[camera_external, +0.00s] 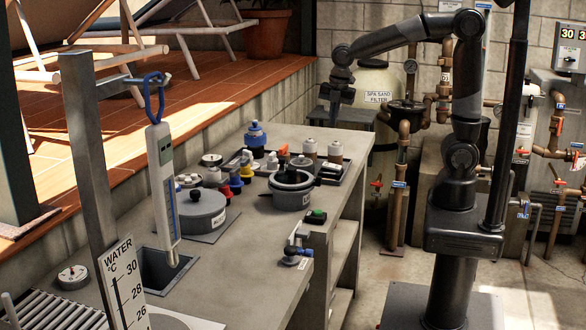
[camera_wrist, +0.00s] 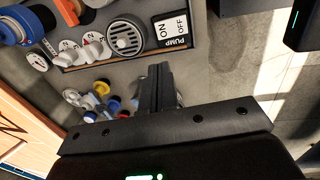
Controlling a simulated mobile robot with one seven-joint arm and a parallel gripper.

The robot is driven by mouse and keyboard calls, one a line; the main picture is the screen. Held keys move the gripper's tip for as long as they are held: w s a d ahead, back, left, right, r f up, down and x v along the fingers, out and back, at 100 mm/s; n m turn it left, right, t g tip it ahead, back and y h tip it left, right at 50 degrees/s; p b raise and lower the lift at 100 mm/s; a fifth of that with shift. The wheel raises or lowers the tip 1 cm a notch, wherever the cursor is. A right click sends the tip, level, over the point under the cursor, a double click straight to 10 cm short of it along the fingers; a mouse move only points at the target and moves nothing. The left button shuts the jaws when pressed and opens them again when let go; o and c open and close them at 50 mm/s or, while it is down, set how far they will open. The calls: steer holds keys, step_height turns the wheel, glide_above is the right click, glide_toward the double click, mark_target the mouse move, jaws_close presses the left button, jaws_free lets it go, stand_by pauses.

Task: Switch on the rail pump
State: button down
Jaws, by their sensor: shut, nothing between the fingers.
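The pump switch (camera_wrist: 171,28) is a white rocker marked ON and OFF, with a PUMP label beside it, at the top of the wrist view. It sits at the end of a dark panel beside a round grille (camera_wrist: 126,38). I cannot tell which way the rocker is set. I cannot pick it out surely in the external view. My gripper (camera_wrist: 160,88) is shut and empty, its fingers together below the panel in the wrist picture and apart from the switch. In the external view my gripper (camera_external: 338,97) hangs above the far end of the grey bench (camera_external: 262,232).
A spa sand filter (camera_external: 378,92) and pipes stand behind.

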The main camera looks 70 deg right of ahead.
mark_target(325, 163)
steer(key=f, duration=0.4)
steer(key=w+f, duration=0.1)
steer(key=f, duration=0.4)
steer(key=w+f, duration=0.1)
steer(key=f, duration=0.4)
steer(key=shift+w+f+g, duration=0.1)
steer(key=shift+f+g, duration=0.1)
steer(key=shift+g, duration=0.2)
steer(key=shift+s+r, duration=0.35)
steer(key=shift+s, duration=0.4)
